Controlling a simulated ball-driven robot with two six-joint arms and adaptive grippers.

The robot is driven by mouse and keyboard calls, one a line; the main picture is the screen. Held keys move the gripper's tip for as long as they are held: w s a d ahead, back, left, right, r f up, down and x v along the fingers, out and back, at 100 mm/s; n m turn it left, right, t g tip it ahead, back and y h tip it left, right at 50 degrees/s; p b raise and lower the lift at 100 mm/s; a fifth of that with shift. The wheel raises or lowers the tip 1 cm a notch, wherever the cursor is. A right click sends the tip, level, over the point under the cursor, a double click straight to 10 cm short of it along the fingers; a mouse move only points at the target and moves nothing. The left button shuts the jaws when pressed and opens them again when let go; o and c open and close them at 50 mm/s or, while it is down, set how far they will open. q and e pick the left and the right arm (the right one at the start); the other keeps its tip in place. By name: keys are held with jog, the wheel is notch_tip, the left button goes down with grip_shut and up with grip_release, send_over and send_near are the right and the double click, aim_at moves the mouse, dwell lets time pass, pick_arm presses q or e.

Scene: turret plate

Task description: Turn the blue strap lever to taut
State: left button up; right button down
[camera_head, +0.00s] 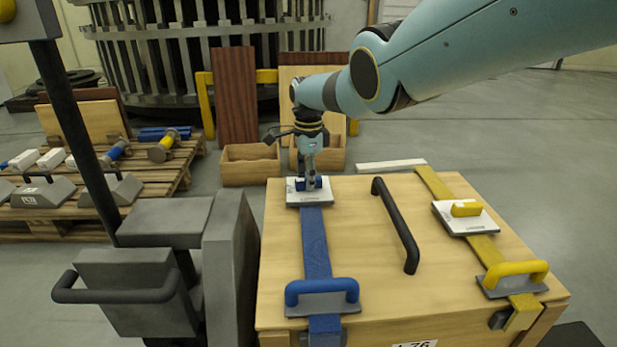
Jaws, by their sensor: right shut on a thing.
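The blue strap lever (316,184) is at the far end of the blue strap, on a white plate (308,198) on top of the wooden crate (350,290). My right gripper (309,183) points down from above and is shut on the blue lever. The fingers partly hide the lever, so its exact angle is hard to tell. The blue strap (316,240) runs from the plate towards the near edge, under a blue handle (321,290). My left gripper is not in view.
A black bar handle (396,225) stands in the middle of the crate top. On the right are a yellow strap (490,255), a yellow lever (466,209) and a yellow handle (515,272). A grey cart (165,222) stands close on the left. A pallet (150,190) holds several parts.

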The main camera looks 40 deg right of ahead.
jog(key=shift+m, duration=1)
jog(key=c, duration=1.2)
grip_release()
jog(key=shift+o, duration=0.2)
notch_tip(320, 180, up, 12)
jog(key=shift+f, duration=0.1)
